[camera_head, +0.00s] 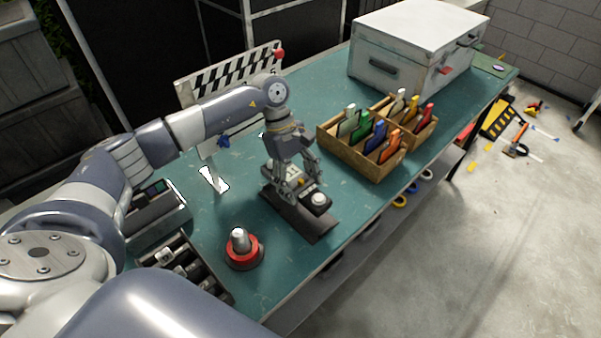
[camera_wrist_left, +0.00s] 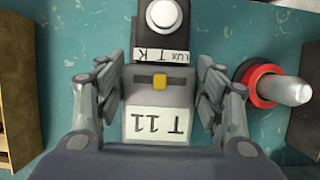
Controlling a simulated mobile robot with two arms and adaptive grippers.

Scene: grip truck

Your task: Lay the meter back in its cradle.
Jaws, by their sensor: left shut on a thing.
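The meter (camera_head: 320,199) is a dark grey body with a white dome, a yellow button and a pale panel reading "T 11". In the left wrist view the meter (camera_wrist_left: 158,98) lies lengthwise between the fingers, its panel upside down. My left gripper (camera_head: 298,188) is shut on the meter's sides; it also shows in the left wrist view (camera_wrist_left: 160,72). A long black slab (camera_head: 316,226), seemingly the cradle, lies on the bench beneath the meter. Whether the meter rests on it or hangs just above is unclear. My right gripper is not in view.
A red-ringed cone (camera_head: 242,250) stands on the green bench (camera_head: 282,278) near the meter. A wooden divided box (camera_head: 360,163) with coloured cards stands to the right, a white case (camera_head: 415,50) behind it. A clapper-striped board (camera_head: 228,75) stands at the back edge.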

